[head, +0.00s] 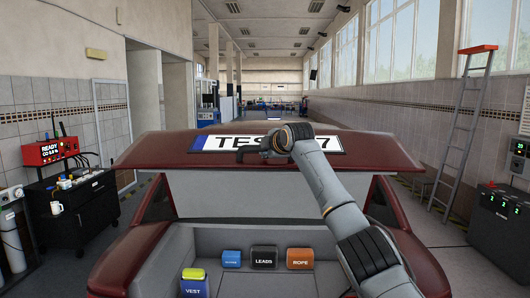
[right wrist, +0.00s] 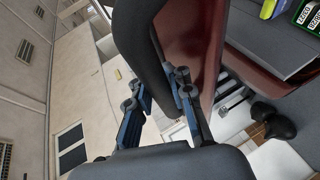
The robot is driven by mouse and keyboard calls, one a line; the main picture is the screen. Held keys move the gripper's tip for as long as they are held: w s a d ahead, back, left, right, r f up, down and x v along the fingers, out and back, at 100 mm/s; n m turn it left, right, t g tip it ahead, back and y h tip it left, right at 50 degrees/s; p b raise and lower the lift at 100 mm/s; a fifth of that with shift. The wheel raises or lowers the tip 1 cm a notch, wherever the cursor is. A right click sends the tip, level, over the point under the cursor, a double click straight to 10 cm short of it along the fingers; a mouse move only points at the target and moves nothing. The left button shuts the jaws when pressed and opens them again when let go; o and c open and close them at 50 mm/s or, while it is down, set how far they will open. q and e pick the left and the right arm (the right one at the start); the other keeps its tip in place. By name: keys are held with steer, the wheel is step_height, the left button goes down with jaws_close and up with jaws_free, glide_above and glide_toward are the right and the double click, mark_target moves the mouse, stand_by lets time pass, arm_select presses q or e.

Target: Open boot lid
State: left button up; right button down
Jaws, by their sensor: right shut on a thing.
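The dark red boot lid (head: 382,153) stands raised in the head view, its outer face with a white number plate (head: 212,144) turned up and towards me. The boot (head: 212,240) shows open below it. My right gripper (head: 264,147) is at the lid by the middle of the plate and covers some of its letters. In the right wrist view the fingers of this gripper (right wrist: 158,88) are shut on a dark edge or handle of the lid (right wrist: 154,45); the exact contact is partly hidden. My left gripper is not in view.
In the boot are a yellow-topped vest pack (head: 194,284), a blue box (head: 232,258), a black leads box (head: 264,257) and an orange rope box (head: 300,258). A black cart (head: 85,208) stands left, a ladder (head: 465,130) and dark cabinet (head: 497,222) right.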

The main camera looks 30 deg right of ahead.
steer(key=c, duration=1.3)
jaws_free()
steer(key=shift+r, duration=0.25)
steer(key=shift+o, duration=0.5)
steer(key=shift+s+a, duration=0.2)
steer(key=shift+s, duration=0.05)
steer(key=shift+s+r, duration=0.1)
steer(key=shift+s, duration=0.35)
steer(key=v, duration=1.1)
